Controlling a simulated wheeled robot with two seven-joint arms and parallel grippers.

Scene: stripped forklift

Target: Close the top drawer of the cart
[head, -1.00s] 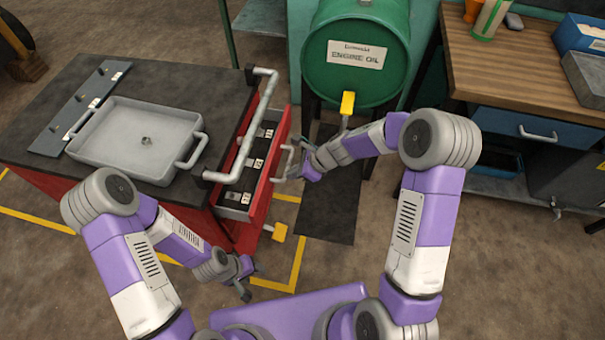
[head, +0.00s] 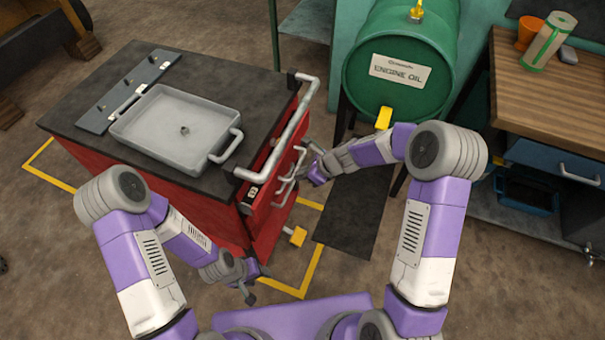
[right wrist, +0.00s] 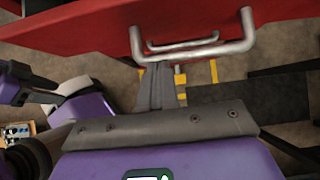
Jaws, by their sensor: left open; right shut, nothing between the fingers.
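The red cart (head: 150,185) stands at the left with a dark top. Its top drawer (head: 262,190) is pushed nearly in; a narrow strip of its inside shows under the grey rail (head: 275,130). Grey bar handles (head: 291,168) sit on the red fronts. My right gripper (head: 314,172) is shut and empty, close to the handles at the cart's right side. In the right wrist view its fingers (right wrist: 158,85) point at the red front below a grey handle (right wrist: 195,52); contact is unclear. My left gripper (head: 252,281) is open and low, in front of the cart.
A grey tray (head: 180,130) lies on the cart top. A wooden workbench (head: 545,95) is at the right. A yellow pedal (head: 296,236) sticks out low on the cart.

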